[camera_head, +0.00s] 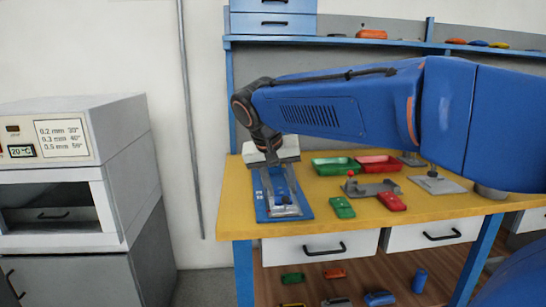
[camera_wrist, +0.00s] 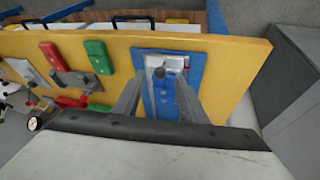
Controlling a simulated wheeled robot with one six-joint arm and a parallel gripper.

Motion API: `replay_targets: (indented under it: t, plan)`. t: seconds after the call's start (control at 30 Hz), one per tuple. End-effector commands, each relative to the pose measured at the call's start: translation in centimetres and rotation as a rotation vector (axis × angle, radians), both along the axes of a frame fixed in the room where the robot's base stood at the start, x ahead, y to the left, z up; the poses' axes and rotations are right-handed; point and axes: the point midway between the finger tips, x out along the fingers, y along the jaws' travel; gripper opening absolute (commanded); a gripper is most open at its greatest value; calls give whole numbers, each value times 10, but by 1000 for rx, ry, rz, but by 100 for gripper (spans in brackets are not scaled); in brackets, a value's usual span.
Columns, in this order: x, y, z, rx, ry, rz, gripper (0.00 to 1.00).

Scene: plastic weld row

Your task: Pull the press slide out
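The press is a blue base plate (camera_head: 303,211) with a grey metal slide (camera_head: 286,210) on it, lying at the left end of the yellow bench. In the wrist view the blue plate (camera_wrist: 198,68) and the slide with a round dark knob (camera_wrist: 158,72) show ahead of my gripper. My gripper (camera_head: 277,188) is over the back part of the plate, pointing down. In the wrist view its two fingers (camera_wrist: 159,84) are spread apart, with the knob seen between them and nothing gripped. I cannot tell whether the fingers touch the slide.
The yellow bench (camera_head: 240,217) carries a green tray (camera_head: 335,166), a red tray (camera_head: 380,164), a green block (camera_head: 342,207), a red block (camera_head: 391,201) and a grey clamp fixture (camera_head: 370,187). A grey oven cabinet (camera_head: 125,150) stands left, across a gap.

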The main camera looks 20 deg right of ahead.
Motion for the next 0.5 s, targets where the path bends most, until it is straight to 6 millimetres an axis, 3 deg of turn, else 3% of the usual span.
replay_targets:
  t: [0.5]
  plan:
    - [-26, 34, 91, 1, 0, 2, 38]
